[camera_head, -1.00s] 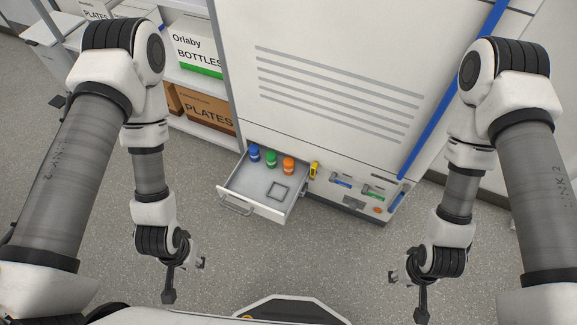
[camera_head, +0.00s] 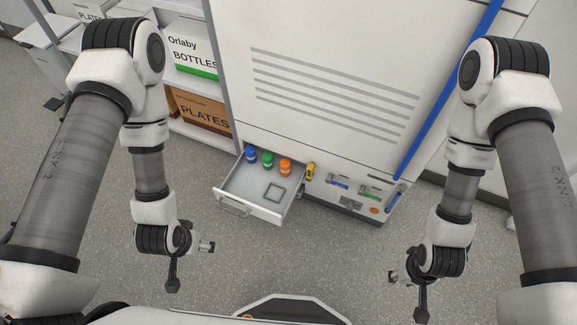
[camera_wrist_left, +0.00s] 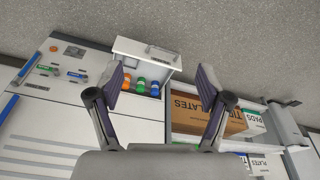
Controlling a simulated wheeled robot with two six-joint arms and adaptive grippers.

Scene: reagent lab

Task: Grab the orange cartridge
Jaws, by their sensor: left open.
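The orange cartridge (camera_head: 285,167) stands in the open drawer (camera_head: 236,206), at the right end of a back row beside a green cartridge (camera_head: 268,159) and a blue one (camera_head: 251,155). In the left wrist view the orange cartridge (camera_wrist_left: 126,81) shows at the left of the row, partly by the finger. My left gripper (camera_wrist_left: 160,84) is open and empty, well short of the drawer. In the head view the left gripper (camera_head: 207,247) hangs left of and nearer than the drawer. My right gripper (camera_head: 393,277) hangs at the right, far from the cartridges; its jaws are too small to judge.
The drawer juts from a tall white cabinet (camera_head: 300,40). The drawer floor has a square outline (camera_head: 273,192). A yellow item (camera_head: 310,172) and blue and green handles are on the cabinet front. Shelves with boxes (camera_head: 203,112) stand left. The floor before the drawer is clear.

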